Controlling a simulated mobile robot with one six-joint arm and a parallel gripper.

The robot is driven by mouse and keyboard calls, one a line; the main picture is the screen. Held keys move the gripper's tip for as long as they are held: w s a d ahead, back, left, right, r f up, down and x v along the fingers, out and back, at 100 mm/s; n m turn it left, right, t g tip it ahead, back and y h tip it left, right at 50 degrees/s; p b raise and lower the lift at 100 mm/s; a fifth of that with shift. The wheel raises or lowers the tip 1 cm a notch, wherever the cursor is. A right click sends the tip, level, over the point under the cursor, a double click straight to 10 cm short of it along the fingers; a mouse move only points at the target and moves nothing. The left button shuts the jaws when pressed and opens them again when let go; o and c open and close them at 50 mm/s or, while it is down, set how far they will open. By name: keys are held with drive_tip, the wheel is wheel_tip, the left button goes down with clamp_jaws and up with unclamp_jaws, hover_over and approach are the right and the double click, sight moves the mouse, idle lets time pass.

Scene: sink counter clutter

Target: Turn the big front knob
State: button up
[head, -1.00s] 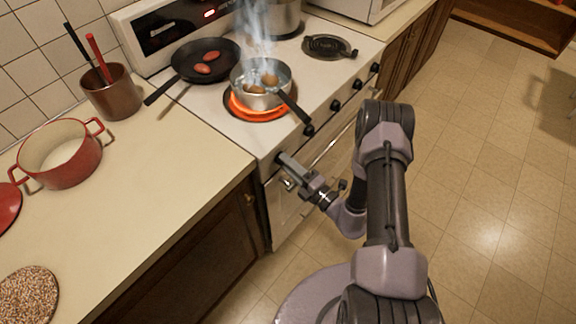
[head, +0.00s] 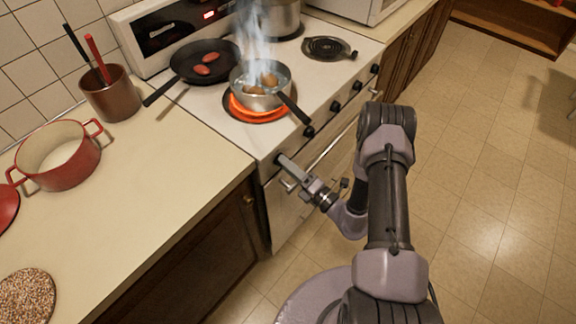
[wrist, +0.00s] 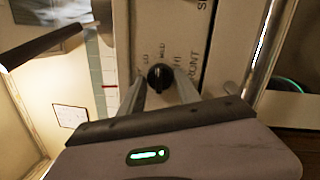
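The black front knob (wrist: 160,77) is on the stove's front panel in the wrist view. Its pointer mark is up, and the lettering FRONT, HI and MED is around it. My gripper (wrist: 161,92) points at the knob, with one finger on each side and small gaps showing between fingers and knob. In the head view my gripper (head: 284,166) is at the left end of the stove front, where it hides this knob. A saucepan (head: 262,99) with brown food smokes on the glowing orange front burner (head: 240,110).
Other black knobs (head: 335,106) run along the panel to the right, above the oven handle (head: 335,142). The saucepan handle (head: 294,108) sticks out toward the panel. A black frying pan (head: 222,51) is behind. A red pot (head: 75,172) stands on the left counter.

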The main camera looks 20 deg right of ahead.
drive_tip(key=shift+o, duration=1.3)
drive_tip(key=p+v, duration=0.3)
drive_tip(key=v, duration=1.4)
drive_tip(key=shift+s, duration=0.25)
drive_tip(key=shift+d+f, duration=0.1)
drive_tip(key=shift+f, duration=0.05)
